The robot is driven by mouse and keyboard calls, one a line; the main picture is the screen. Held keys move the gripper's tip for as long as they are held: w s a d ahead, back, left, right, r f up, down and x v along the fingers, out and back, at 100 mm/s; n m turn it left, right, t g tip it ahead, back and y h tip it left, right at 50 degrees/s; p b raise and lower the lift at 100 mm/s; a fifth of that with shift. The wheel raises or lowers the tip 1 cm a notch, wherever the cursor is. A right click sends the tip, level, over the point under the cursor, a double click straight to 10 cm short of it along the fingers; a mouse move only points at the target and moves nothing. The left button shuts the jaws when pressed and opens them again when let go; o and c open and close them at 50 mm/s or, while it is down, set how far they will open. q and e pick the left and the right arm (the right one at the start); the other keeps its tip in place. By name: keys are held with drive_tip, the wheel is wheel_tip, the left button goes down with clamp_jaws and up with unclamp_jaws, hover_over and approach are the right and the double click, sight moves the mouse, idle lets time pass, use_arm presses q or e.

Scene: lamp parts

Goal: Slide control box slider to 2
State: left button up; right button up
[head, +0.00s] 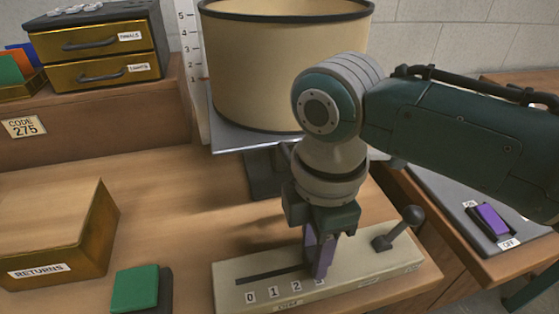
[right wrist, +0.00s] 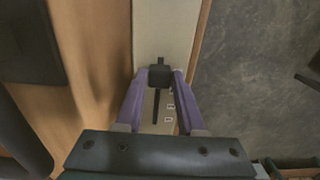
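The pale control box (head: 234,298) lies at the table's front edge, with a dark slot and labels 0 to 3 along its front. My right gripper (head: 318,272) points down at the 3 end of the slot. In the right wrist view, my gripper's purple fingers (right wrist: 160,76) are either side of a dark slider knob (right wrist: 158,77) and appear shut on it. The fingers hide the knob in the head view. The bare slot (right wrist: 155,108) runs from the knob past the smaller numbers. My left gripper is not in view.
A dark ball-topped lever (head: 410,216) rises just right of my gripper. A large lampshade (head: 265,65) stands behind. A green block (head: 136,288) and a RETURNS box (head: 50,245) are at left. A purple ON/OFF switch (head: 491,218) is at right.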

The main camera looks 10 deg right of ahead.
clamp_jaws()
idle(1.0)
